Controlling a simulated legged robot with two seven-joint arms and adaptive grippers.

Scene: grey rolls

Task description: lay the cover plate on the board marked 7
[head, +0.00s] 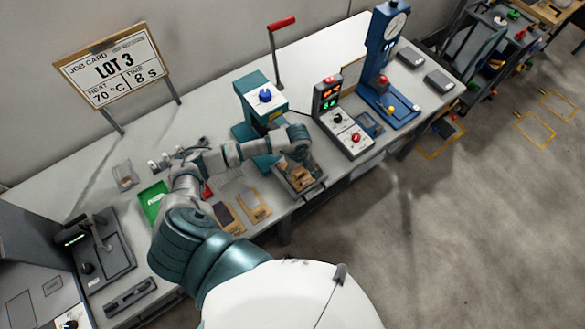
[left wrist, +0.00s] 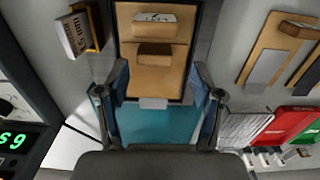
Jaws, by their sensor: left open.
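My left gripper (head: 299,160) is over the dark tray at the foot of the teal press. In the left wrist view the left gripper (left wrist: 160,80) is open, with nothing held between its fingers. Beyond the fingertips a wooden board (left wrist: 128,70) lies in the dark tray, with a marked block (left wrist: 154,20) and a plainer block (left wrist: 154,52) on it. A small grey plate (left wrist: 153,103) shows at the board's near edge. Other wooden boards (head: 253,205) lie on the table to the left. No 7 is readable, and I cannot tell which piece is the cover plate.
The teal press (head: 262,97) stands close to my left arm. A control box (head: 341,118) and a blue gauge stand (head: 385,70) are to its right. A green tray (head: 153,200) lies left. A job card (head: 113,67) reads LOT 3, 70 °C, 8 s.

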